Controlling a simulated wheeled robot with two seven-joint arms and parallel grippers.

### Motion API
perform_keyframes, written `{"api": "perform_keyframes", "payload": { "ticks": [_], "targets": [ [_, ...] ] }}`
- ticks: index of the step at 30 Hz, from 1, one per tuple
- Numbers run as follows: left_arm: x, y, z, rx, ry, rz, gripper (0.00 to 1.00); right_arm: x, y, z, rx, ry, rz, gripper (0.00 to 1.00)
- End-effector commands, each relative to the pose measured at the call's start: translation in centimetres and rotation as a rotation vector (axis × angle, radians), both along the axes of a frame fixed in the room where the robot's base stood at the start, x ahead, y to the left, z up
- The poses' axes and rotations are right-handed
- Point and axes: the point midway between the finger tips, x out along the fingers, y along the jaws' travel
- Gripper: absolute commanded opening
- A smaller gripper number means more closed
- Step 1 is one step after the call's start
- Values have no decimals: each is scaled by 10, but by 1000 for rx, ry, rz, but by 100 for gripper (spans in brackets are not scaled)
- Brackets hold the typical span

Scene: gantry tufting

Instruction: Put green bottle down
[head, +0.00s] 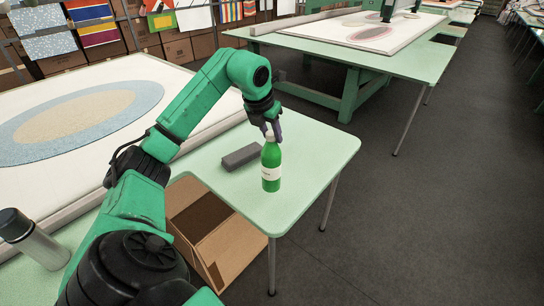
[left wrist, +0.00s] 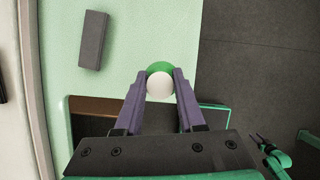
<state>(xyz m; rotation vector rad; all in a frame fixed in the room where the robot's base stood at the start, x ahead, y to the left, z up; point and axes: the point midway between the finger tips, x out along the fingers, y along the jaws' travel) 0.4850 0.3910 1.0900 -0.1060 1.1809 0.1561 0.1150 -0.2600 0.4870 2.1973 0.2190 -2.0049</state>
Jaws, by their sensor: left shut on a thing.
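The green bottle (head: 271,167) has a white cap and a pale label. It is upright at the pale green table (head: 318,150), near its right part. My left gripper (head: 271,132) comes down from above and is shut on the bottle's top. In the left wrist view, the white cap of the bottle (left wrist: 160,84) sits between the two fingertips of the left gripper (left wrist: 160,86). I cannot tell whether the bottle's base touches the table top.
A dark grey block (head: 241,156) lies on the table left of the bottle. An open cardboard box (head: 215,235) stands below the table's front edge. A grey flask (head: 32,238) is at the far left. Table top right of the bottle is clear.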

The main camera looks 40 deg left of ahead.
Motion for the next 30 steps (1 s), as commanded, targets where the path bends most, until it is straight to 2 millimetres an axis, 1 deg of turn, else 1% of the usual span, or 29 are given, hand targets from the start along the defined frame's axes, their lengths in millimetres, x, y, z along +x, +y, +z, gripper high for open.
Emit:
{"api": "perform_keyframes", "payload": {
  "ticks": [1,3,7,12,14,20,22,23,24,25,30],
  "targets": [
    [-1,0,-14,0,4,-1,0,0,0,0,0,0,0,50],
    [0,0,-27,0,1,0,0,0,0,2,0,0,0,50],
    [0,0,-43,-1,-1,0,0,0,0,3,0,0,-1,50],
    [0,0,-70,-2,-1,0,0,0,0,8,0,0,-1,50],
    [0,0,-73,-2,-3,0,0,0,0,8,0,0,-1,50],
    [1,0,-74,0,-4,0,0,0,0,7,0,1,-1,50],
    [1,0,-77,0,-4,0,0,0,0,4,0,1,-1,50],
    [0,0,-77,0,-1,0,46,0,0,5,0,1,-1,50],
    [0,0,-77,0,-1,0,62,0,0,5,0,1,-1,50],
    [0,0,-77,0,-1,0,69,-1,0,5,0,1,-1,50],
    [0,0,-77,0,0,0,69,-1,1,5,1,1,-2,50]
  ]
}}
